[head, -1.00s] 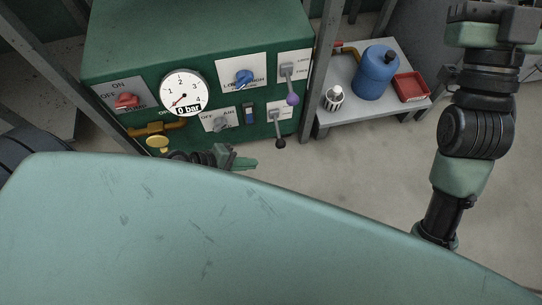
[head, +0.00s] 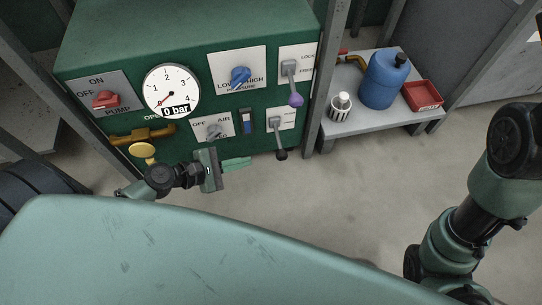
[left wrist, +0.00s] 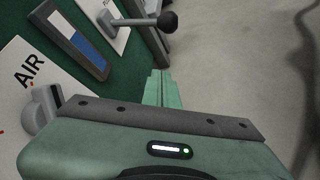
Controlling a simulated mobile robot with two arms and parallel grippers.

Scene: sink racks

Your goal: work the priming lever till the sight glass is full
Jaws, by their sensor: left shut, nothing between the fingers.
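The priming lever (head: 278,138) is a grey lever with a black ball knob on the lower right of the green panel. It hangs down in the head view, and its arm and knob show at the top of the left wrist view (left wrist: 142,21). The sight glass (head: 247,121) is a narrow window left of the lever. In the left wrist view the sight glass (left wrist: 85,45) is part blue, part white. My left gripper (head: 240,163) is shut and empty, left of the knob and apart from it. Its fingers show in the left wrist view (left wrist: 161,88). My right gripper is out of view.
The panel also bears a red pump switch (head: 105,100), a gauge (head: 172,88) reading 0 bar, a blue pressure knob (head: 240,76), an air knob (head: 214,131) and a purple-knobbed lever (head: 293,90). A bench (head: 365,122) holds a blue jug. Open floor lies in front.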

